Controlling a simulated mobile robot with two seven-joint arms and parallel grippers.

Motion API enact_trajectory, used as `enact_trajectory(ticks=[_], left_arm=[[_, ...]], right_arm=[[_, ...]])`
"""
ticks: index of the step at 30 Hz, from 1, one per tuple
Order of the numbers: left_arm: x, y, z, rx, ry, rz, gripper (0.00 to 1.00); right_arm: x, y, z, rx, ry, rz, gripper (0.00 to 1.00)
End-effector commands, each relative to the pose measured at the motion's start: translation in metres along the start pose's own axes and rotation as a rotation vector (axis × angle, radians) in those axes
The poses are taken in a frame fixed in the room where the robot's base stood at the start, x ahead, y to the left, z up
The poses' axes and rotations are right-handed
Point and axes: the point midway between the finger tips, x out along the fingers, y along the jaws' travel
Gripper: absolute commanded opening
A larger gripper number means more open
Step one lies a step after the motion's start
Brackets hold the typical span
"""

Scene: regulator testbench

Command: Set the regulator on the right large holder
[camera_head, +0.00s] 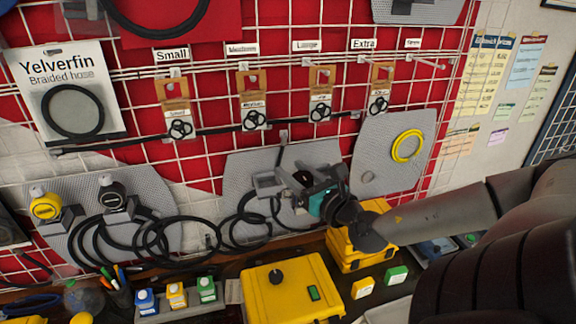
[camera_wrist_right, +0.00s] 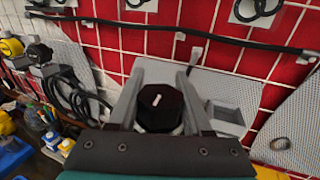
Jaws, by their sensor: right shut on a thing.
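The regulator with a round black knob (camera_wrist_right: 160,106) sits between the two grey fingers of my right gripper (camera_wrist_right: 158,90), which is shut on it. In the head view my right gripper (camera_head: 296,183) is in front of the middle grey panel, and the regulator is mostly hidden by the fingers. An empty-looking grey holder (camera_wrist_right: 226,116) is on the panel just right of the gripper in the wrist view. The regulator appears apart from it. My left gripper is not in view.
A yellow regulator (camera_head: 46,205) and a black one (camera_head: 111,196) sit on holders at the left. Black hoses (camera_head: 165,240) hang between the panels. A yellow case (camera_head: 290,290) and small coloured boxes stand on the bench below.

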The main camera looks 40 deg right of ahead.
Motion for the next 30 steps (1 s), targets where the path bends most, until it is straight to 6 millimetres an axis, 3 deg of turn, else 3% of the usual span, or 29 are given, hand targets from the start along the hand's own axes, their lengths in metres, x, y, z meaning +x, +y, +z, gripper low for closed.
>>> enact_trajectory(ticks=[10,19,23,30], left_arm=[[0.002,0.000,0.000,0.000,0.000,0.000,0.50],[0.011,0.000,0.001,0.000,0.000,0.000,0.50],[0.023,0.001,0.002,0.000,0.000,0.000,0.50],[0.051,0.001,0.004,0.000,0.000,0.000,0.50]], right_arm=[[-0.026,0.000,0.002,0.002,-0.004,-0.001,0.00],[-0.024,-0.010,0.007,-0.003,-0.010,0.006,0.00],[-0.018,-0.027,0.013,-0.003,-0.010,0.017,0.00],[-0.025,-0.079,0.021,-0.005,-0.007,0.020,0.00]])
